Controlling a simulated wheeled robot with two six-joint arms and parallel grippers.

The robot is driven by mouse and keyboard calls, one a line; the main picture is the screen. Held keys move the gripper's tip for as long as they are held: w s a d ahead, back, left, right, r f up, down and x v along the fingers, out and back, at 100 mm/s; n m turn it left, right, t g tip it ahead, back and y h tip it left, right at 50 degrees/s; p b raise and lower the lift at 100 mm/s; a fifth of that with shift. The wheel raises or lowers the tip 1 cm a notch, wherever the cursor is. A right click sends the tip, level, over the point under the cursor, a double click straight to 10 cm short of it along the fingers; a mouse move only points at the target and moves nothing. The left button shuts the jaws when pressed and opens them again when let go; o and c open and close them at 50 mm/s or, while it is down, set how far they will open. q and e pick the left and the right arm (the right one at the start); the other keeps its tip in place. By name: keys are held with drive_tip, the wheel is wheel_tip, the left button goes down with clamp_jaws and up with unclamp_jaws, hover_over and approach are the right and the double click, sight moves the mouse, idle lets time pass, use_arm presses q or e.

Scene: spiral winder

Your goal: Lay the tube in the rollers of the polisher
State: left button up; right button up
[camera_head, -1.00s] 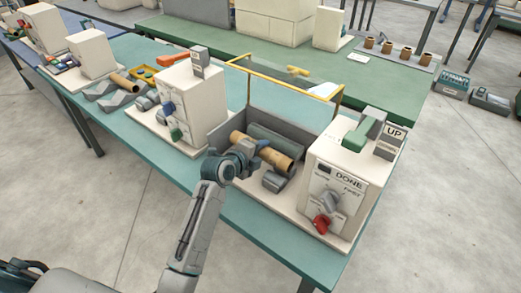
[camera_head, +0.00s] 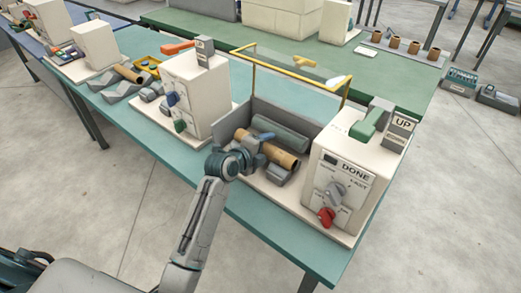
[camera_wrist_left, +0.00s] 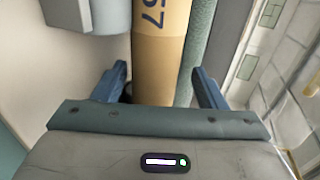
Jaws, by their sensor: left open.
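The brown cardboard tube (camera_head: 284,160) lies in the polisher, alongside the long grey-green roller (camera_head: 283,134); a dark mark like "57" shows on it in the left wrist view (camera_wrist_left: 158,60). The polisher has a white housing (camera_head: 352,150) with a "DONE" panel. My left gripper (camera_head: 262,146) is at the tube from the front. In the left wrist view its blue fingers (camera_wrist_left: 162,88) are open, one on each side of the tube, with a gap at the left finger. Whether the tube rests fully on both rollers is hidden. My right gripper is not in view.
The yellow-framed clear cover (camera_head: 291,64) stands raised behind the rollers. A grey block (camera_head: 279,174) sits in front of the tube. A white machine (camera_head: 194,95) stands to the left. Several short brown tubes (camera_head: 395,42) stand on the back bench.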

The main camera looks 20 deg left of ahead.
use_arm(q)
drive_tip(key=shift+s+a, duration=0.2)
drive_tip(key=shift+s, duration=0.2)
drive_tip(key=b+v, duration=0.1)
drive_tip(key=v, duration=0.8)
drive_tip(key=shift+w+b, duration=0.1)
drive_tip(key=shift+b, duration=0.3)
wheel_tip(320, 180, up, 8)
drive_tip(key=p, duration=0.6)
drive_tip(key=shift+s, duration=0.4)
drive_tip(key=shift+a+f, duration=0.1)
drive_tip(key=shift+f, duration=0.1)
